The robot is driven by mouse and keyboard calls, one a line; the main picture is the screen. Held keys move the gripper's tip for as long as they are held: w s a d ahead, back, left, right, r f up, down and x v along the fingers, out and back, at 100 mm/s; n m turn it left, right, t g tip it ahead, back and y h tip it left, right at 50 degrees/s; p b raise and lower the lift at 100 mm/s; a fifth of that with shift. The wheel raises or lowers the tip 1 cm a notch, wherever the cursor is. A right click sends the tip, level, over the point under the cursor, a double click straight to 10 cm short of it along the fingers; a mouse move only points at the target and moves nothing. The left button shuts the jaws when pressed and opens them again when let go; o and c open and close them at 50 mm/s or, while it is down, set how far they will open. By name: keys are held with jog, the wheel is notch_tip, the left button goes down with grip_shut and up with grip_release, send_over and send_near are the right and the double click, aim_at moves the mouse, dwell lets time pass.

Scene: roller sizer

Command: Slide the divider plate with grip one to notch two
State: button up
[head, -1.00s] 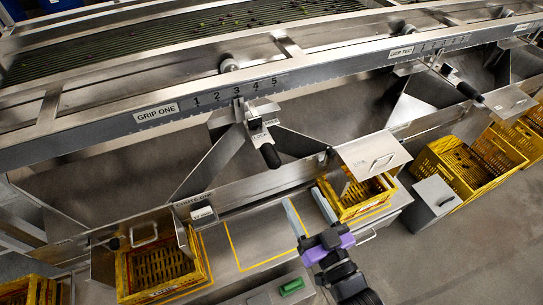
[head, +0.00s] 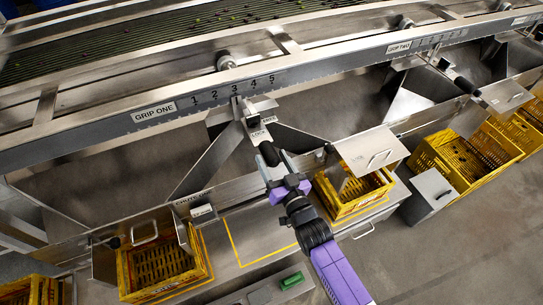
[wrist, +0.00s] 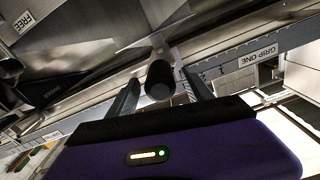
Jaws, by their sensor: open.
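The GRIP ONE rail (head: 154,112) carries a scale numbered 1 to 5. The divider's carriage (head: 244,110) sits under the 3. A slanted steel divider plate (head: 207,160) hangs below it. Its black handle (head: 268,152) points down toward my gripper (head: 277,168), beside LOCK and FREE labels (head: 259,134). In the wrist view, the round end of the handle (wrist: 160,82) shows between the two open fingers of my gripper (wrist: 161,92), with gaps on both sides. I cannot tell how far the fingers reach along it.
A second rail, GRIP TWO (head: 399,48), has its own black handle (head: 466,86) at the right. Yellow crates (head: 160,266) stand below the chutes. A steel flap (head: 372,150) is close to the right of my arm. Rollers with small dark fruit (head: 150,40) run behind.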

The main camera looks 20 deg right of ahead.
jog(key=shift+w, duration=0.55)
grip_shut()
